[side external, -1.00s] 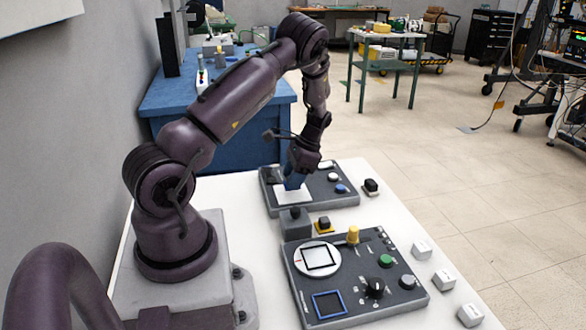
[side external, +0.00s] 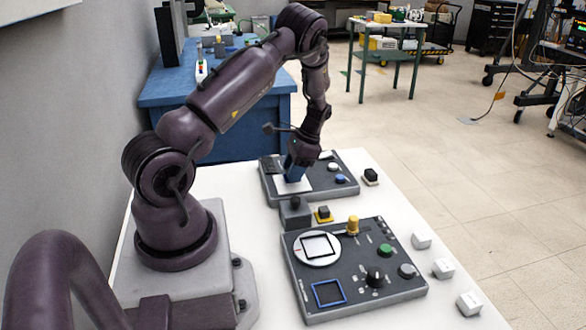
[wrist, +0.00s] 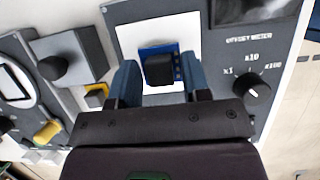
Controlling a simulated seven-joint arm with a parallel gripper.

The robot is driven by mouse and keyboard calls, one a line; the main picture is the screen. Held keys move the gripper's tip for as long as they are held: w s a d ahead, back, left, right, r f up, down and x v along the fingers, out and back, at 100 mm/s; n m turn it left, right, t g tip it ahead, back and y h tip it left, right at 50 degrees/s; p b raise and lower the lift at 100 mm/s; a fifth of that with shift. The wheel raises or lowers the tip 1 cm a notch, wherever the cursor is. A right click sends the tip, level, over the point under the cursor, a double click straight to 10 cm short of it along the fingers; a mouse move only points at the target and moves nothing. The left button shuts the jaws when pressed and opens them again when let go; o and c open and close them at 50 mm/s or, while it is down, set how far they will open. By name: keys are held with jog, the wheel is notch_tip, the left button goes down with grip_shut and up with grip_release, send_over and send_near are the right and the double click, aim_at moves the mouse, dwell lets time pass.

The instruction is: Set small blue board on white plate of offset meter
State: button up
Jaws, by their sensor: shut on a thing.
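The small blue board (wrist: 178,66) shows in the wrist view, with a black block (wrist: 158,70) on top. My gripper (wrist: 160,84) has its blue fingers shut on it, one finger on each side. The board lies over the white plate (wrist: 185,30) of the offset meter (wrist: 222,60), with white showing around it. I cannot tell whether it touches the plate. In the side view my gripper (side external: 293,174) points down at the plate (side external: 306,185) of the grey meter (side external: 345,188); the board is hidden or too small to make out there.
A black dial knob (wrist: 257,85) stands on the meter. A grey block (side external: 295,213) and a yellow-based black button (side external: 323,214) stand close in front. A second panel (side external: 375,265) with knobs and a blue square frame (side external: 328,293) is nearer. White cubes (side external: 443,268) line the right edge.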

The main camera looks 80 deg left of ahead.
jog(key=shift+f, duration=0.5)
dwell(0.9)
jog(key=o, duration=1.5)
jog(key=shift+c, duration=0.2)
jog(key=shift+r, duration=3.5)
